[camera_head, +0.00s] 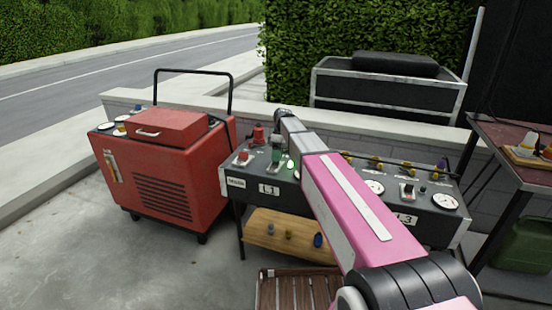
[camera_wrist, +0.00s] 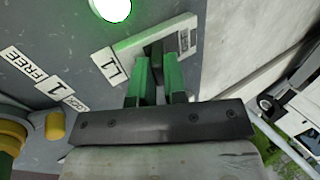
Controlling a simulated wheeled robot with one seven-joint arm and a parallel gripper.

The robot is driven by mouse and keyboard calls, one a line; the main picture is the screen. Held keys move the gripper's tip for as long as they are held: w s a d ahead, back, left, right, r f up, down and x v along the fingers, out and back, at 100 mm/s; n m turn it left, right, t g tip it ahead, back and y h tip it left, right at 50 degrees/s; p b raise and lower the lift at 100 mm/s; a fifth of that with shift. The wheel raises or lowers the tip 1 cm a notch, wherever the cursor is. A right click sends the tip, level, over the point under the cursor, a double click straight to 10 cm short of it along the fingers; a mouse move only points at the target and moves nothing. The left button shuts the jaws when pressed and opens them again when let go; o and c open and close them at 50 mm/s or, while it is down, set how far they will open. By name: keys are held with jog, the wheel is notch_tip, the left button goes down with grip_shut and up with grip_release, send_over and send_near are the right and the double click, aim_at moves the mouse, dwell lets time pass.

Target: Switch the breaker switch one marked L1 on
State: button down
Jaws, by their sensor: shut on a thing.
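The breaker switch marked L1 (camera_wrist: 128,48) is on the dark panel (camera_head: 235,168) at its left part. In the wrist view its pale plate carries the L1 label and a second small label too small to read. My gripper (camera_wrist: 160,77) reaches down onto the switch, its fingers tinted green and close together over the plate's slot. It is shut on the switch lever, which is mostly hidden between the fingers. A round green lamp (camera_wrist: 113,8) glows beside the plate and also shows in the head view (camera_head: 291,164). The lever's position cannot be made out.
A red knob (camera_head: 258,135) and a red-based switch (camera_head: 243,155) stand left of my gripper. A red generator cart (camera_head: 165,180) is close on the left. The L3 switch (camera_head: 408,190) and dials are at the right. A wooden shelf (camera_head: 270,225) lies below the panel.

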jog(key=c, duration=1.2)
grip_release()
jog(key=shift+o, duration=0.2)
